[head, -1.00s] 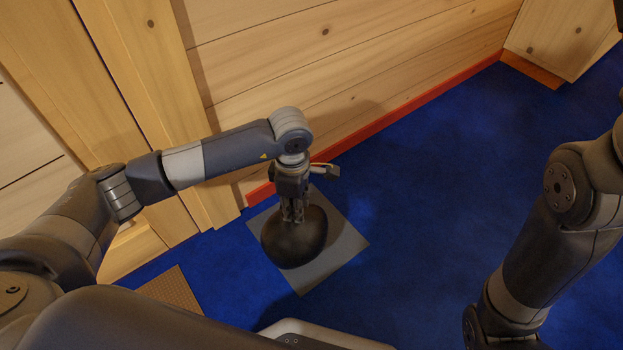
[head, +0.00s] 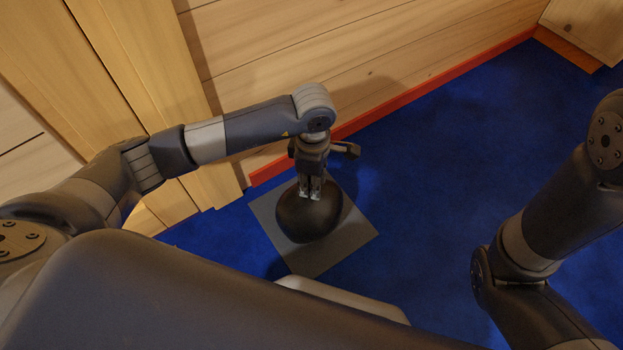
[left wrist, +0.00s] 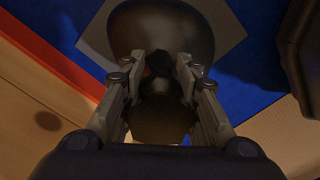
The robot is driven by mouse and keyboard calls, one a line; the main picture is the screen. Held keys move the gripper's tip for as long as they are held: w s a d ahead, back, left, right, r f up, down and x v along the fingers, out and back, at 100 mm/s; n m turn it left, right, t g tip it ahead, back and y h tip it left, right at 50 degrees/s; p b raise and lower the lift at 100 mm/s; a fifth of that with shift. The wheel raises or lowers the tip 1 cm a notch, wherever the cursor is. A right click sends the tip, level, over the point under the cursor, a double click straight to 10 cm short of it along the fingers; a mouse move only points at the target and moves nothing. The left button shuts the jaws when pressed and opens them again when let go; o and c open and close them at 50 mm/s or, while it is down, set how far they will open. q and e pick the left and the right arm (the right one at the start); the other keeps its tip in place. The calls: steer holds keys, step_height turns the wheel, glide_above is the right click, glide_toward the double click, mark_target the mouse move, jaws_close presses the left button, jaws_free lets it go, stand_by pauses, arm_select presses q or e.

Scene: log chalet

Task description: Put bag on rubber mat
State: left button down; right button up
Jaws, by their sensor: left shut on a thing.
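The bag (head: 307,222) is a dark, rounded, smooth shape in the head view. It is over the grey rubber mat (head: 348,237), which lies flat on the blue floor near the wall. My left gripper (head: 310,196) comes down from above and is shut on the top of the bag. In the left wrist view the bag (left wrist: 165,30) shows beyond the fingers (left wrist: 160,90), with a corner of the mat (left wrist: 228,28) beside it. I cannot tell whether the bag's underside touches the mat. My right arm is at the right of the head view; its gripper is out of view.
A wooden plank wall (head: 300,50) with a red baseboard (head: 440,92) runs behind the mat. Wooden posts stand at the left. The blue floor (head: 440,170) to the right of the mat is clear.

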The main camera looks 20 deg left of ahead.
arm_select(q)
steer(key=shift+f, duration=0.1)
steer(key=c, duration=1.2)
jaws_free()
